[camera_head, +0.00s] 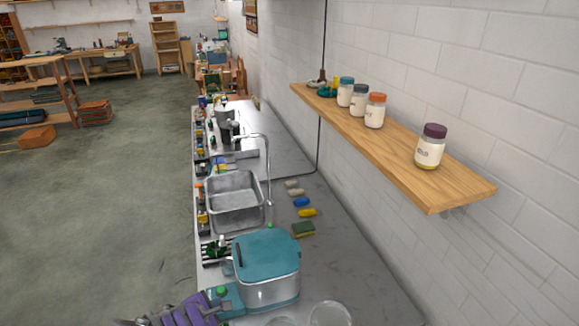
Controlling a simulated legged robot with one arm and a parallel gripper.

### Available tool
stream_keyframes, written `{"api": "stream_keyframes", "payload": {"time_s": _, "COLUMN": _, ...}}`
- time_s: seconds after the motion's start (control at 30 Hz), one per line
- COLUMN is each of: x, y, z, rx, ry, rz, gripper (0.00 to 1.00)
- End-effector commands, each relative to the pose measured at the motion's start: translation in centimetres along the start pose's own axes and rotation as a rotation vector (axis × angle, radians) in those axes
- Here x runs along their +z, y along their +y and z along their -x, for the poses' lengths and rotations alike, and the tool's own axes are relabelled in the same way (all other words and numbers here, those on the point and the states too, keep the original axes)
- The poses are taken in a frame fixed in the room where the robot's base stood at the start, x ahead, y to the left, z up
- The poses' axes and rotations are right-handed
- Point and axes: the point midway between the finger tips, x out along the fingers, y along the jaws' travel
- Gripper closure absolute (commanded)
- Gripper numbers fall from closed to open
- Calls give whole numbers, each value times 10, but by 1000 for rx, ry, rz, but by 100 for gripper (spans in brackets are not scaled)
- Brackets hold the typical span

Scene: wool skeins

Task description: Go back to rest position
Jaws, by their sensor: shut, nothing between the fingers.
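No part that I can make out as my gripper shows in the head view, so its pose and its fingers cannot be seen. A ridged purple thing (187,312) is cut off by the bottom edge, left of the pot; I cannot tell what it is. No wool skein can be made out for sure.
A long grey counter (335,250) runs away from me, with a teal-lidded pot (268,262), a metal sink (236,198) and sponges. A wooden wall shelf (400,150) holds several jars, one purple-lidded (431,146). The floor (100,200) at left is mostly clear; racks stand farther back.

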Motion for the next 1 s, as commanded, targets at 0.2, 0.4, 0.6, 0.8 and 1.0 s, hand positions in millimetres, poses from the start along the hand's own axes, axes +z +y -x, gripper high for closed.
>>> {"api": "stream_keyframes", "payload": {"time_s": 0.2, "x": 64, "y": 7, "z": 1, "rx": -40, "ry": -82, "rz": -147, "gripper": 100}}
{"api": "stream_keyframes", "payload": {"time_s": 0.4, "x": 154, "y": -3, "z": 9, "rx": -115, "ry": -202, "rz": -360, "gripper": 100}}
{"api": "stream_keyframes", "payload": {"time_s": 0.6, "x": 266, "y": -45, "z": 39, "rx": -250, "ry": -353, "rz": -685, "gripper": 100}}
{"api": "stream_keyframes", "payload": {"time_s": 0.8, "x": 338, "y": -108, "z": 85, "rx": -413, "ry": -464, "rz": -998, "gripper": 100}}
{"api": "stream_keyframes", "payload": {"time_s": 1.0, "x": 366, "y": -174, "z": 141, "rx": -595, "ry": -526, "rz": -1283, "gripper": 100}}
